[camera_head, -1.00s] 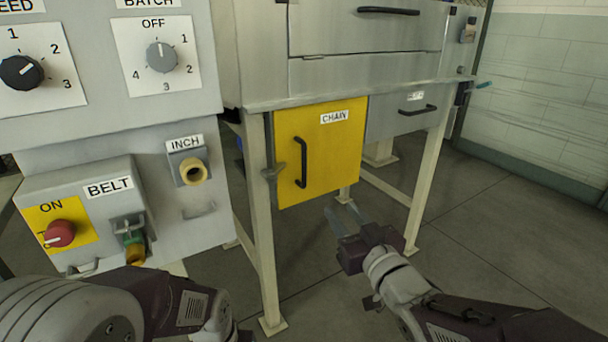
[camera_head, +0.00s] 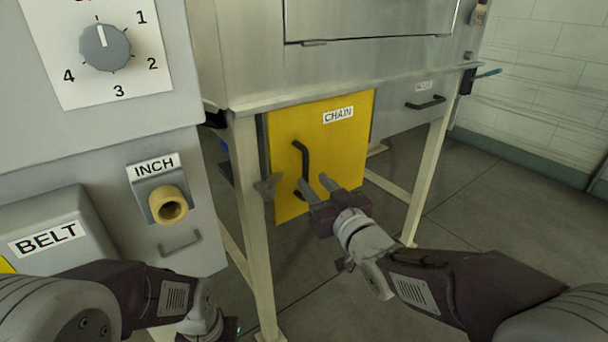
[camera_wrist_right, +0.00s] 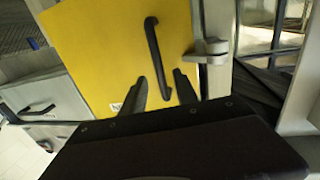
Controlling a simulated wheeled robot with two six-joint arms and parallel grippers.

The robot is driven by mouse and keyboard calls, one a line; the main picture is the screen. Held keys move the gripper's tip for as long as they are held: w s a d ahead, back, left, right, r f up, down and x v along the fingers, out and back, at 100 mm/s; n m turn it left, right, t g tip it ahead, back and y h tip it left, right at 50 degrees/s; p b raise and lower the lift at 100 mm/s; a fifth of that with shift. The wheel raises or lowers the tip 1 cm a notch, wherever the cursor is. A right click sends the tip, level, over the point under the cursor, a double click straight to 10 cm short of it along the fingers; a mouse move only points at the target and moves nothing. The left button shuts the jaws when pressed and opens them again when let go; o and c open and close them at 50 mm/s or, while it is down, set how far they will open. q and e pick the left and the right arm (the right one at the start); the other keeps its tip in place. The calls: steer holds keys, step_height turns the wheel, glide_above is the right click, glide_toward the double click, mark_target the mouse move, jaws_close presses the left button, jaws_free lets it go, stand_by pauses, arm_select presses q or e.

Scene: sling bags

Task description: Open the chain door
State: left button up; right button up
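The yellow chain door (camera_head: 345,150) hangs under the grey machine body and looks closed, with a white CHAIN label (camera_head: 338,115). Its black bar handle (camera_head: 302,160) is upright on the left part of the door. A grey latch piece (camera_head: 267,186) sits at the door's left edge by the frame leg. My right gripper (camera_head: 316,186) is open at the handle's lower end. In the right wrist view the fingers (camera_wrist_right: 161,88) are apart, one on each side of the handle (camera_wrist_right: 158,58); contact cannot be told. My left arm is at lower left, its fingers hidden.
A control cabinet with an INCH knob (camera_head: 168,204) and BELT box (camera_head: 50,245) stands close on the left. A pale frame leg (camera_head: 252,220) rises left of the door. A grey panel with a handle (camera_head: 425,103) is at right. The floor at right is clear.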

mark_target(307, 175)
steer(key=b+x, duration=0.1)
steer(key=x, duration=0.4)
steer(key=shift+w+a, duration=0.1)
steer(key=shift+w, duration=0.2)
jaws_close()
stand_by(1.0)
